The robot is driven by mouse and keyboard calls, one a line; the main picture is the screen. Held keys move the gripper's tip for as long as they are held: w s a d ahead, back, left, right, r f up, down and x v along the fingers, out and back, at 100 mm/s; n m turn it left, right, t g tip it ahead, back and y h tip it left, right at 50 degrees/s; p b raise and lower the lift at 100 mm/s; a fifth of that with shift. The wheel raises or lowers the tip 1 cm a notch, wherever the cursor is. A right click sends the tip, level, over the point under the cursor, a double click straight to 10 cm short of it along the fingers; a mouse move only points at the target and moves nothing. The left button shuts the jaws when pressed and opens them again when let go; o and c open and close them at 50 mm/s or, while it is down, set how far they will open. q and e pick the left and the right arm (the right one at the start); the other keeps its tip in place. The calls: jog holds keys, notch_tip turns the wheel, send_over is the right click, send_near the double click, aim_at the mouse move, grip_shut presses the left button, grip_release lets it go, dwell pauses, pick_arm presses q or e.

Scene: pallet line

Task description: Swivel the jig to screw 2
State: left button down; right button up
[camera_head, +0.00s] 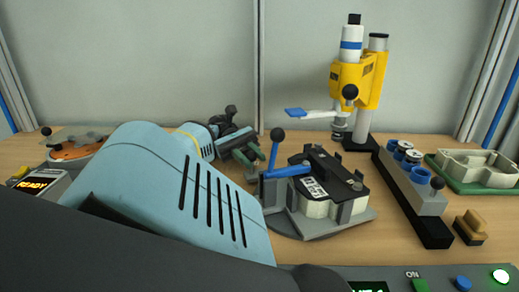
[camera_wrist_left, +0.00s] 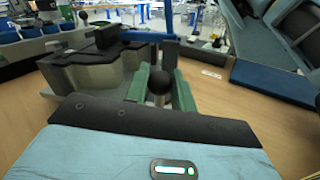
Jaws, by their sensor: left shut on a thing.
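The jig (camera_head: 322,222) stands in the middle of the bench, a grey plate carrying a pale housing (camera_head: 318,207) under a black cover (camera_head: 325,175). A blue lever (camera_head: 268,192) rises at its left side near a black ball (camera_head: 277,134). My left gripper (camera_head: 252,158) is at the jig's left edge. In the left wrist view, its green fingers (camera_wrist_left: 160,88) are shut around a black ball knob (camera_wrist_left: 158,82) beside the jig (camera_wrist_left: 98,65). The knob's link to the jig is hidden there. My right gripper is not in view.
A yellow screwdriver stand (camera_head: 356,85) rises behind the jig. A grey rack (camera_head: 412,185) with blue cups stands to the right, beside a green tray (camera_head: 478,182) and an orange-brown block (camera_head: 470,225). A button panel (camera_head: 440,282) lies along the front.

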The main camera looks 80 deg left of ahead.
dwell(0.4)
pick_arm(q)
jog(key=c, duration=1.2)
grip_release()
jog(key=shift+c, duration=0.2)
